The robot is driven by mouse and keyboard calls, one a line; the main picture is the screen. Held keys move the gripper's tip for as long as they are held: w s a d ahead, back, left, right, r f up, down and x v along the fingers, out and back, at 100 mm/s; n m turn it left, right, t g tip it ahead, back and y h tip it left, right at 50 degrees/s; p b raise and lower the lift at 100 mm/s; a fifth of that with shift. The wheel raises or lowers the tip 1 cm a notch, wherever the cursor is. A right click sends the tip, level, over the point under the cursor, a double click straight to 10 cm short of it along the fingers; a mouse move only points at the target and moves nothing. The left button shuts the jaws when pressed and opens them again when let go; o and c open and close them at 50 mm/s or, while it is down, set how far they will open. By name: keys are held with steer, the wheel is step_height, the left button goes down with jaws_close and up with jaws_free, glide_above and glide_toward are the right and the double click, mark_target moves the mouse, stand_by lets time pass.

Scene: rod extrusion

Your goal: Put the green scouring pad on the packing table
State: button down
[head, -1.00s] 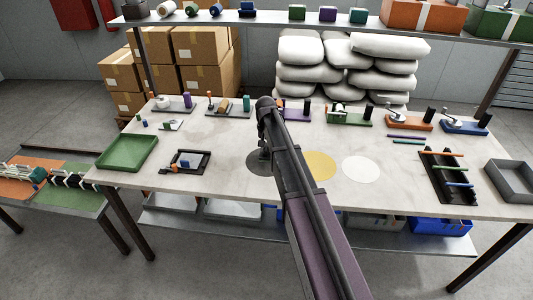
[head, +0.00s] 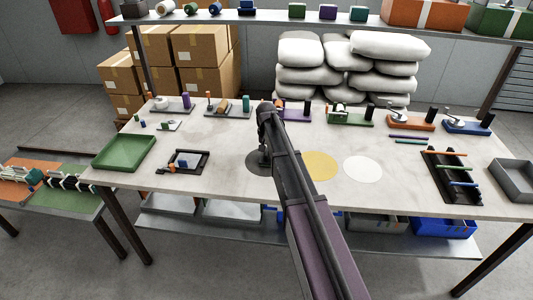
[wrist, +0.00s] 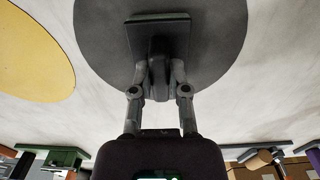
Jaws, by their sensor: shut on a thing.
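My gripper (wrist: 158,82) is shut on a dark block-like grip; a flat dark-green piece, which looks like the green scouring pad (wrist: 158,17), lies at its far end. The pad is over the dark grey disc (wrist: 222,45) on the packing table (head: 225,145); I cannot tell whether it touches the surface. In the head view my gripper (head: 264,153) is low over the same grey disc (head: 254,164), and my arm hides most of what it holds.
A yellow disc (head: 320,166) and a white disc (head: 362,170) lie to the right. A green tray (head: 124,152) is at the left, a black rack with coloured rods (head: 452,178) and a grey tray (head: 515,180) at the right. Several small fixtures line the back edge.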

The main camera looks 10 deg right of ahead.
mark_target(267, 152)
steer(key=shift+f, duration=0.15)
steer(key=c, duration=0.6)
jaws_free()
step_height(267, 152, up, 12)
steer(key=p, duration=1.2)
steer(key=shift+r, duration=0.2)
steer(key=shift+s, duration=0.1)
steer(key=s+n, duration=0.1)
steer(key=s, duration=0.8)
steer(key=s+n, duration=0.1)
steer(key=s, duration=0.9)
steer(key=s+n, duration=0.1)
steer(key=s, duration=0.9)
steer(key=shift+n, duration=0.3)
steer(key=shift+w, duration=0.1)
